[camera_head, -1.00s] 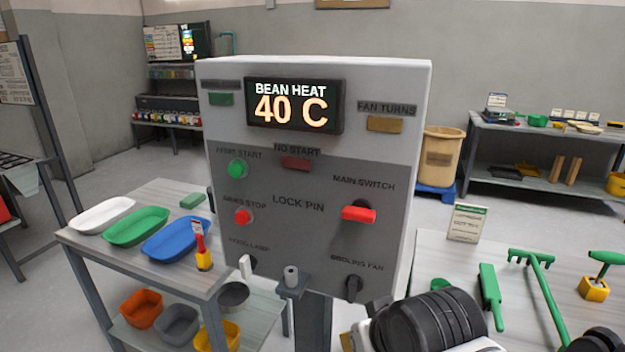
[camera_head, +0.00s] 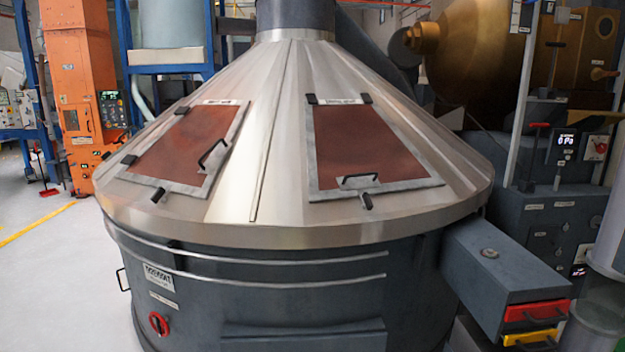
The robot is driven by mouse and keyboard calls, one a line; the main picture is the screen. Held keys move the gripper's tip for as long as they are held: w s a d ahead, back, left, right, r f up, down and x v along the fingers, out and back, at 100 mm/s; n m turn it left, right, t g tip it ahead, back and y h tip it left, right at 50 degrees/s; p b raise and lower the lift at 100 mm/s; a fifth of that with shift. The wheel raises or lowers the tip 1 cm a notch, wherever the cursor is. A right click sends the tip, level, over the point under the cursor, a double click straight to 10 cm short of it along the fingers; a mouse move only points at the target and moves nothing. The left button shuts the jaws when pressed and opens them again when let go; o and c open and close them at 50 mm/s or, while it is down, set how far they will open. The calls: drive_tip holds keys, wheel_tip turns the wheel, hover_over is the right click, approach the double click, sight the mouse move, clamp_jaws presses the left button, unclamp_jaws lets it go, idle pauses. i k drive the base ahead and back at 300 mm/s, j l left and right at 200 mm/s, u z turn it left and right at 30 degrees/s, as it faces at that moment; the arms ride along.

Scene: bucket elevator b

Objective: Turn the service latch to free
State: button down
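No part in view is readably labelled as the service latch, and I cannot tell which one it is. An orange column (camera_head: 78,75) stands at the far left with a small door and several small dark fittings, too small to read. A large conical metal machine (camera_head: 270,190) fills the middle. It has a left red-brown hatch (camera_head: 175,145) and a right red-brown hatch (camera_head: 355,145), both lying closed. A small dark latch-like handle (camera_head: 158,195) sits below the left hatch, and another (camera_head: 366,201) below the right one. My gripper is not in view.
A red rotary switch (camera_head: 158,324) is on the machine's lower front. A grey box with red and yellow drawers (camera_head: 535,312) juts out at right. A grey cabinet with a pressure display (camera_head: 555,150) stands behind it. Pale floor (camera_head: 60,290) is clear at left.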

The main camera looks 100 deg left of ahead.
sight(159, 194)
drive_tip(key=u, duration=4.2)
drive_tip(key=i+j, duration=0.05)
